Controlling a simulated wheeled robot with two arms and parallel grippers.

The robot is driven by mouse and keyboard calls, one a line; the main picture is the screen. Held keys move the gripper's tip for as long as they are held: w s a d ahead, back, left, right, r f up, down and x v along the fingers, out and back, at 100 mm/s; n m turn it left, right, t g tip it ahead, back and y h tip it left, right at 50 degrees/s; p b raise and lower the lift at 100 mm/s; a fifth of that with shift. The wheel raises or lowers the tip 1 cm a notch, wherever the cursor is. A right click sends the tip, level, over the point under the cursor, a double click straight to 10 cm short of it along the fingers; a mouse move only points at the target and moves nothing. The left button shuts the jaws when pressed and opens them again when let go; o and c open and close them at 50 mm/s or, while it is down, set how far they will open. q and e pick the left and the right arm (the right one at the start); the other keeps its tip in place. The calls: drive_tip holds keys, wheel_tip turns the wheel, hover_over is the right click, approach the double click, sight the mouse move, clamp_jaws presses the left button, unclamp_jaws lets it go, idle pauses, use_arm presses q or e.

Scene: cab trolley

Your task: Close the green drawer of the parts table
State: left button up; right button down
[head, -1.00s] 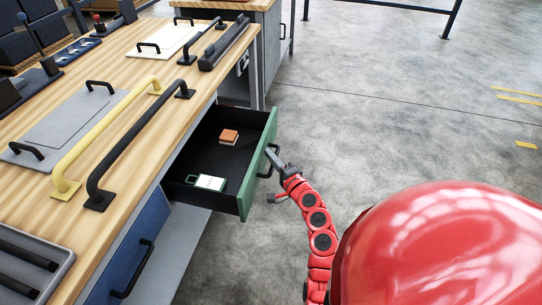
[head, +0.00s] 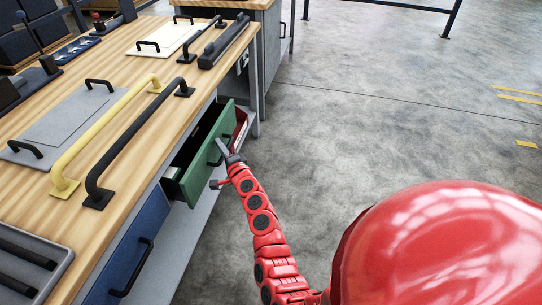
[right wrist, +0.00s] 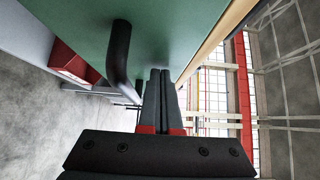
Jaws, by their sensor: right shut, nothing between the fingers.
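The green drawer (head: 208,152) of the parts table (head: 135,158) is part-way out; a narrow strip of its dark inside shows behind the front. Its dark bar handle (right wrist: 119,58) is on the green front. My right gripper (head: 222,148) is at the drawer front beside the handle. In the right wrist view its fingers (right wrist: 158,92) are shut together with nothing between them. The fingertips reach the green face and appear to touch it, right of the handle. My left gripper is not in view.
A blue drawer (head: 130,250) with a dark handle sits nearer in the same table. Yellow (head: 105,137) and black (head: 140,140) bar handles and a grey panel (head: 65,125) lie on the top. A red bin (head: 240,127) shows beyond the green drawer. The floor to the right is clear.

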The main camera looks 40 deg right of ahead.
drive_tip(key=w+a+b, duration=0.1)
drive_tip(key=w+a, duration=0.3)
drive_tip(key=shift+w+f, duration=0.1)
drive_tip(key=shift+w, duration=0.2)
drive_tip(key=shift+w+a, duration=0.3)
drive_tip(key=shift+w, duration=0.15)
drive_tip(key=shift+a+r, duration=0.1)
drive_tip(key=shift+r, duration=0.15)
